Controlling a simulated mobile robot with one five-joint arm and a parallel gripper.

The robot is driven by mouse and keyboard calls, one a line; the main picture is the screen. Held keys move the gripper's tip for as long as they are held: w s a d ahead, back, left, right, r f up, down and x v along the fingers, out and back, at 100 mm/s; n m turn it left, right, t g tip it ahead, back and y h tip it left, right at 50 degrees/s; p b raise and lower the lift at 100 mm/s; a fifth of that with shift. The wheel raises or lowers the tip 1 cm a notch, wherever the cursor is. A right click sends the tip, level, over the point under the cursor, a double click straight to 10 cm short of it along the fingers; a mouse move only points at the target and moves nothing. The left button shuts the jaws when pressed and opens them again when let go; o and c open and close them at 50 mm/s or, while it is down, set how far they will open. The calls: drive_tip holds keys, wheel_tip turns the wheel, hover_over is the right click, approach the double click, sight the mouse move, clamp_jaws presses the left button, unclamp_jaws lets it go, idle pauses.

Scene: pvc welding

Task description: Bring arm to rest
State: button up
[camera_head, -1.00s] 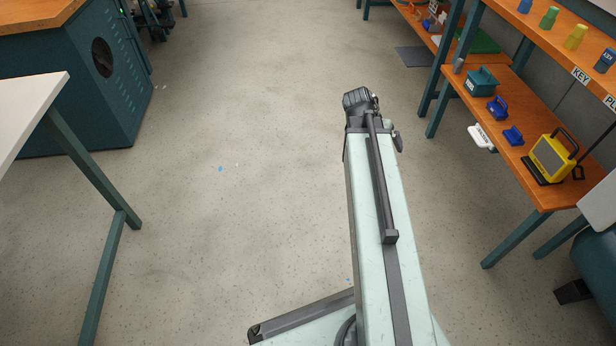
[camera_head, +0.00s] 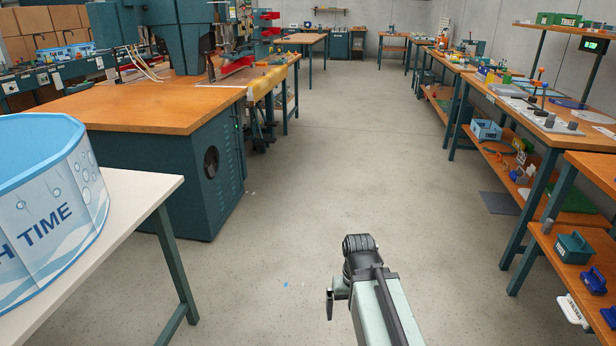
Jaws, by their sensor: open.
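My arm reaches forward from the bottom edge of the head view, with a pale link and a dark wrist joint at its far end. My gripper (camera_head: 338,290) is the dark part at the end of the wrist, beside the left side of the link. It is small and partly hidden by the wrist and link. It is open, and I see nothing held in it. The arm end is over bare floor and appears clear of the benches and shelves.
A white table (camera_head: 140,190) with a blue-rimmed tub (camera_head: 55,215) stands at left. Behind it is an orange-topped workbench (camera_head: 150,105) with a machine. Shelving (camera_head: 530,200) with tools and blue boxes lines the right. The grey floor (camera_head: 330,170) between is open.

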wheel_tip(320, 180, up, 36)
drive_tip(key=p, duration=3.2)
drive_tip(key=shift+p, duration=0.4)
